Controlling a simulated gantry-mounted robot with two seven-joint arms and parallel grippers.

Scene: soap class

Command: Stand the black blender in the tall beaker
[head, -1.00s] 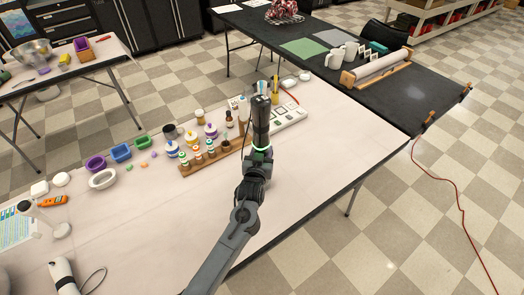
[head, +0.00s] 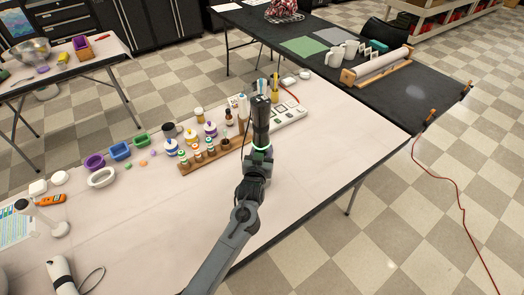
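My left arm comes up from the bottom edge, left of centre, and reaches over the pale table. Its dark gripper end (head: 261,98) is beyond the green-lit wrist and points away from me. The fingers are too small and hidden to tell open from shut. A thin black cord hangs at the left of this end, but I cannot separate a black blender from the dark gripper. I cannot pick out the tall beaker with certainty; the arm hides part of the table there. My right gripper is not in view.
A wooden rack (head: 190,166) with small bottles stands left of the gripper. A white tray (head: 290,115) lies to its right. Purple (head: 95,161) and blue (head: 120,151) moulds and a white dish (head: 101,178) stand further left. The table's front middle is clear.

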